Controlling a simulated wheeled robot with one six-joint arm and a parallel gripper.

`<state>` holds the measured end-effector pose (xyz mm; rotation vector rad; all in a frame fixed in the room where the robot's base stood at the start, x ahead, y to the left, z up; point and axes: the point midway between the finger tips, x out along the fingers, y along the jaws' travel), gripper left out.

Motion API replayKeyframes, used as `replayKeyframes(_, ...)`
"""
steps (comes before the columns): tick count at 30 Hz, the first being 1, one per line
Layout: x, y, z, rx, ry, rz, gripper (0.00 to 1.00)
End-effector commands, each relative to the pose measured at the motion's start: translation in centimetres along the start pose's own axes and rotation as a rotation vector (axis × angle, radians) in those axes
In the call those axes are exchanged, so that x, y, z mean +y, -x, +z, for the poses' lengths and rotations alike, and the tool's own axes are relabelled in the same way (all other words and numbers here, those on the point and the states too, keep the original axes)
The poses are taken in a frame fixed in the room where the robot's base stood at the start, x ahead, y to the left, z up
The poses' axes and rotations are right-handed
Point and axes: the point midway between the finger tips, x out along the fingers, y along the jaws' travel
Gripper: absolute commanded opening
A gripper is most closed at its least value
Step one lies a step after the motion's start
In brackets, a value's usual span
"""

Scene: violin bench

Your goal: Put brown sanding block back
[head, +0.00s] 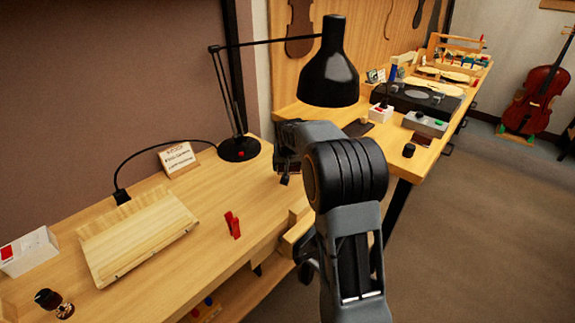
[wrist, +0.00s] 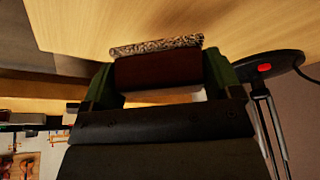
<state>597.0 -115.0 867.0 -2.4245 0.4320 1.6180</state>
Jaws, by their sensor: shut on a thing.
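The brown sanding block (wrist: 158,72) is held between the two green-edged fingers of my gripper (wrist: 165,75) in the wrist view. A speckled, rough strip (wrist: 155,45) runs along its far edge, close to the pale wooden bench surface (wrist: 90,25). I cannot tell whether it touches the wood. In the head view my gripper (head: 286,168) is partly hidden by my arm, right of the lamp base at the bench's right end. The block cannot be made out there.
A black desk lamp (head: 331,78) overhangs my arm; its base (head: 239,149) stands on the bench. A red clamp (head: 233,225), a slanted wooden board (head: 140,240) and a small card (head: 178,159) are on the near bench. A second bench (head: 408,160) carries boxes and tools.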

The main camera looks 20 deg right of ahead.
Motion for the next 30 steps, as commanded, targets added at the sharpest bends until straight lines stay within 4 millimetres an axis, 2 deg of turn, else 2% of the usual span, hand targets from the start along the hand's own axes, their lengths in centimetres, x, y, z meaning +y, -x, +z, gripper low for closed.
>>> replayKeyframes(8,0.4,-0.2,-0.8,0.0,-0.002,0.0,0.62)
replayKeyframes(12,0.4,-2.9,0.3,0.0,-0.001,0.0,0.62)
replayKeyframes(15,0.6,-3.8,0.6,0.001,-0.005,0.002,0.62)
replayKeyframes(27,0.7,-3.9,0.7,0.0,-0.006,0.002,0.62)
replayKeyframes(28,0.7,-3.9,0.7,0.0,-0.006,0.002,0.85)
replayKeyframes(30,0.7,-3.8,0.7,0.0,-0.005,0.002,0.92)
